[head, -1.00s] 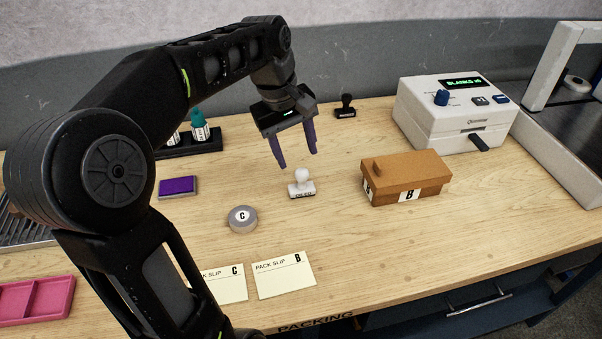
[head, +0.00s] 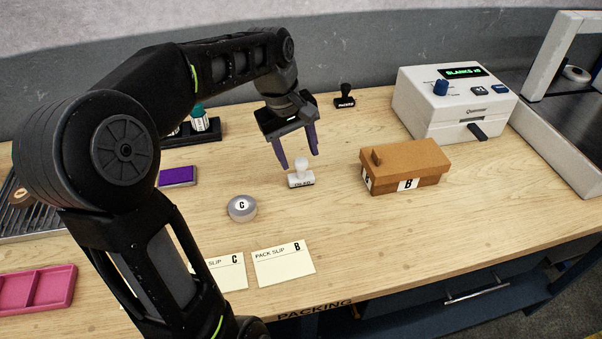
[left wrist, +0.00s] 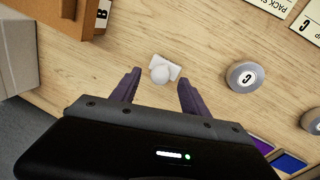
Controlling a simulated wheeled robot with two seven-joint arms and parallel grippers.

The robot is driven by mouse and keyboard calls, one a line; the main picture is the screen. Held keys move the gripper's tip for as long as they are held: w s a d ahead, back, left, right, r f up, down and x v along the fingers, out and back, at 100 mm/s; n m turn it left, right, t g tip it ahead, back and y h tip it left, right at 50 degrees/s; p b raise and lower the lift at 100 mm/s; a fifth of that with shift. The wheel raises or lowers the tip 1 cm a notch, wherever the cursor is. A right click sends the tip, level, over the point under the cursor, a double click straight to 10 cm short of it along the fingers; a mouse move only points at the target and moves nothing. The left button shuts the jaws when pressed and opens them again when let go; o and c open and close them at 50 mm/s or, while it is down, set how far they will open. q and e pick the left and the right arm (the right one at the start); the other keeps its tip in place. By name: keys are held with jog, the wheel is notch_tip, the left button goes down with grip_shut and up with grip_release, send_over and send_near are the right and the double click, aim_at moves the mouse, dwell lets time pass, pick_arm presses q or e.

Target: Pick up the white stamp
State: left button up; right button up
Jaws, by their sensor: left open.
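The white stamp (head: 301,174) stands upright on the wooden bench, with a round knob on top and dark lettering on its base. It also shows in the left wrist view (left wrist: 162,71), beyond and between my fingertips. My left gripper (head: 299,160) is open with purple fingers pointing down, just above and behind the stamp. In the left wrist view the gripper (left wrist: 156,84) holds nothing, and the stamp lies slightly ahead of the tips. My right gripper is not in view.
A brown box marked B (head: 405,167) stands right of the stamp. A round grey tin marked C (head: 242,208) and a purple ink pad (head: 178,176) lie left. A black stamp (head: 345,97) stands behind. Pack slips (head: 283,264) lie in front, and a white machine (head: 450,105) stands back right.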

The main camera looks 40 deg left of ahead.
aim_at(299, 160)
pick_arm(q)
jog(key=x, duration=0.4)
jog(key=shift+f, duration=0.1)
dwell(0.4)
grip_shut()
dwell(0.4)
